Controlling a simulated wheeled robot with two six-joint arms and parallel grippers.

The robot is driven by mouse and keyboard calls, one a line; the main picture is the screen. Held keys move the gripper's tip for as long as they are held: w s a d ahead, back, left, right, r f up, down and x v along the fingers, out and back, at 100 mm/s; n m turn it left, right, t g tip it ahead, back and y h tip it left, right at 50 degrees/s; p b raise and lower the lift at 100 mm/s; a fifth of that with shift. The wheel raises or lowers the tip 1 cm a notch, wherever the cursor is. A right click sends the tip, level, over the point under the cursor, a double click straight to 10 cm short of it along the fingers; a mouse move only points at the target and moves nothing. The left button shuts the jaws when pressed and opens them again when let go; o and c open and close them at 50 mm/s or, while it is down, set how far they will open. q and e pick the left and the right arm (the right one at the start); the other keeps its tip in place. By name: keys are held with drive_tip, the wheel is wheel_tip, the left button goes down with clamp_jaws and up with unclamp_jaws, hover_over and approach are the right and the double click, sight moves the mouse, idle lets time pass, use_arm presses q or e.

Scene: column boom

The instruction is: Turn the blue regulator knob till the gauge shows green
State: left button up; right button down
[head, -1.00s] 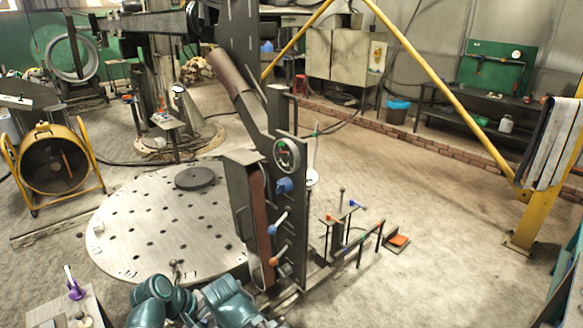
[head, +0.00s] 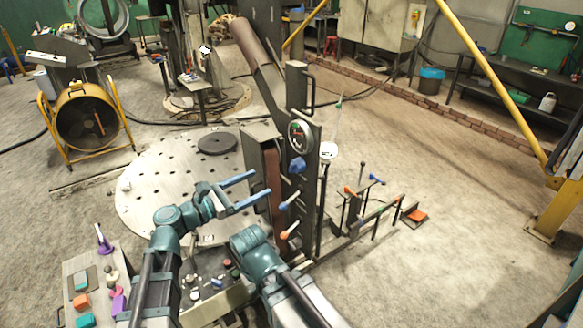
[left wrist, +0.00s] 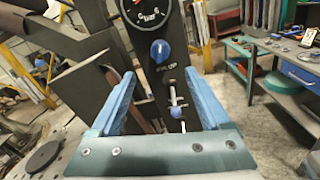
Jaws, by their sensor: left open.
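The blue regulator knob (head: 298,165) sits on the front of the dark upright panel, just under the round gauge (head: 300,137). In the left wrist view the knob (left wrist: 160,49) is ahead, centred above and between the fingers. The gauge (left wrist: 142,10) is cut off at the top there; where its needle points cannot be told. My left gripper (head: 249,187) is open and empty, left of the panel and apart from the knob. Its blue fingers (left wrist: 160,85) are wide apart. My right arm shows at the bottom centre, but its fingers do not show.
Below the knob, a blue-tipped lever (head: 289,201) and an orange-tipped lever (head: 289,232) stick out of the panel. A round perforated plate (head: 150,195) lies behind left. A small table (head: 70,265) with coloured pieces stands front left.

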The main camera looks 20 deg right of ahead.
sight(290, 168)
use_arm(q)
drive_tip(key=x, duration=1.2)
drive_tip(key=shift+d, duration=0.2)
clamp_jaws()
